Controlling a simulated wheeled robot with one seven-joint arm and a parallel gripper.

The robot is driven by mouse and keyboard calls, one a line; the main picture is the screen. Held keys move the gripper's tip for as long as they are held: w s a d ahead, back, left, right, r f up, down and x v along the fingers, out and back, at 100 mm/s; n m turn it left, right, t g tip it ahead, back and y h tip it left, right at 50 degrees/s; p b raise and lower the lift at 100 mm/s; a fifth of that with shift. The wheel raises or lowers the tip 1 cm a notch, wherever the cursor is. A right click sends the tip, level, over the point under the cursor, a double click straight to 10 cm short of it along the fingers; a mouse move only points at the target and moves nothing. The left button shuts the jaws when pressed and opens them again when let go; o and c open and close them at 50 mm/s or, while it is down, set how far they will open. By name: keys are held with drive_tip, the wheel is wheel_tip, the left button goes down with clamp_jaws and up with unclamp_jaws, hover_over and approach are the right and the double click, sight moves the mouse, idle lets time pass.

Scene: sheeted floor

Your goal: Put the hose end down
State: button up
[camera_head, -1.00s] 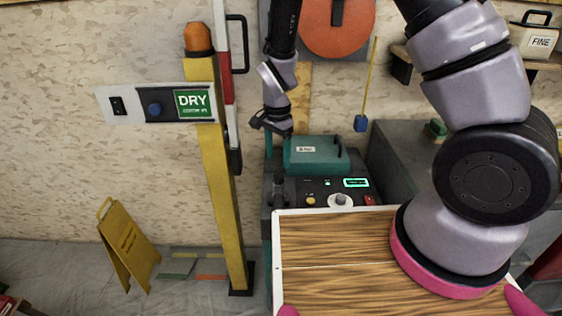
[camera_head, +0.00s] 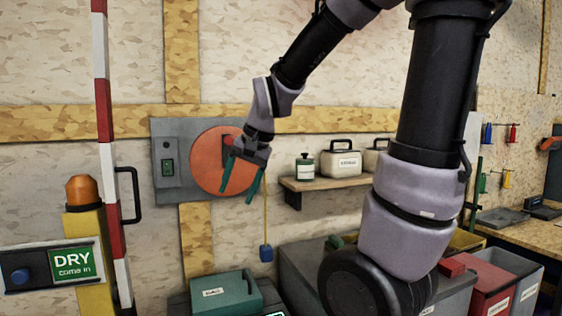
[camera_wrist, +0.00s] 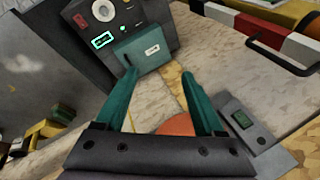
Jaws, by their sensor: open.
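A blue block (camera_head: 266,252), which looks like the hose end, hangs at the bottom of a thin yellow hose (camera_head: 266,215). The hose hangs from the round orange reel (camera_head: 208,165) on the wall. My gripper (camera_head: 238,196) has its teal fingers open and pointing down in front of the reel's right part, above and left of the blue block. In the wrist view the open fingers (camera_wrist: 158,78) have nothing between them. Part of the orange reel (camera_wrist: 177,125) shows there behind the fingers. The blue block cannot be made out in that view.
A teal case (camera_head: 225,295) stands below, on a machine with a control panel (camera_wrist: 105,25). A wall shelf (camera_head: 335,182) with containers is to the right. A yellow post with a DRY sign (camera_head: 75,262) and a red-and-white pole (camera_head: 107,150) stand left.

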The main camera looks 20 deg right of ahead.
drive_tip(key=s+d+r+n+t+h, duration=0.1)
drive_tip(key=s+d+r+n+t, duration=0.1)
drive_tip(key=s+d+r, duration=0.5)
drive_tip(key=s+t, duration=0.1)
drive_tip(key=s, duration=0.1)
drive_tip(key=shift+s+r, duration=0.25)
drive_tip(key=shift+s, duration=0.1)
idle(0.8)
